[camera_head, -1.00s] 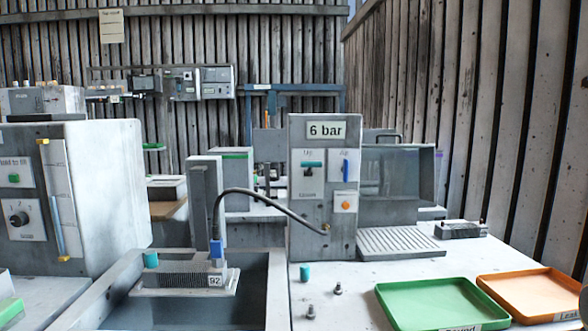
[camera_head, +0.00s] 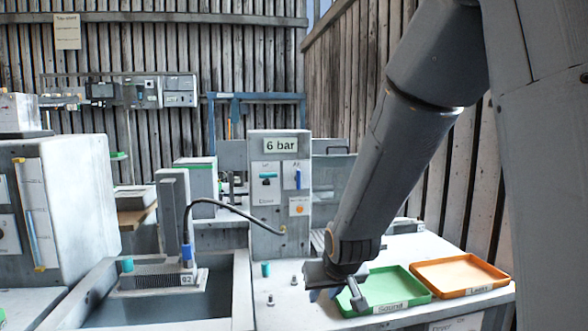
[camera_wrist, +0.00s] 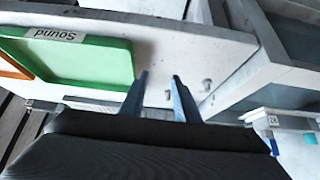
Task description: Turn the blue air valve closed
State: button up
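The blue air valve (camera_head: 298,179) is a small upright lever on a white plate, at the upper right of the grey panel (camera_head: 264,220) marked "6 bar" in the head view. A teal horizontal handle (camera_head: 268,175) is left of it, and an orange button (camera_head: 299,206) is below. My gripper (camera_head: 338,290) hangs low, to the right of and below the panel, near the green tray. In the wrist view its two fingers (camera_wrist: 161,80) stand apart with nothing between them. The valve does not show in the wrist view.
A green tray (camera_head: 426,291) marked "Sound" and an orange tray (camera_head: 502,279) lie on the bench. A dark hose (camera_head: 226,204) runs from the panel to the blue connector (camera_head: 187,253) at the basin.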

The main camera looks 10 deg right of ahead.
jog(key=w+r+t+p, duration=0.2)
jog(key=w+r+t, duration=0.3)
jog(key=w+r, duration=0.5)
jog(key=t+p, duration=0.3)
jog(key=t, duration=0.3)
send_near(299, 175)
jog(key=w, duration=0.2)
jog(key=w+p, duration=0.2)
jog(key=w, duration=0.5)
grip_shut()
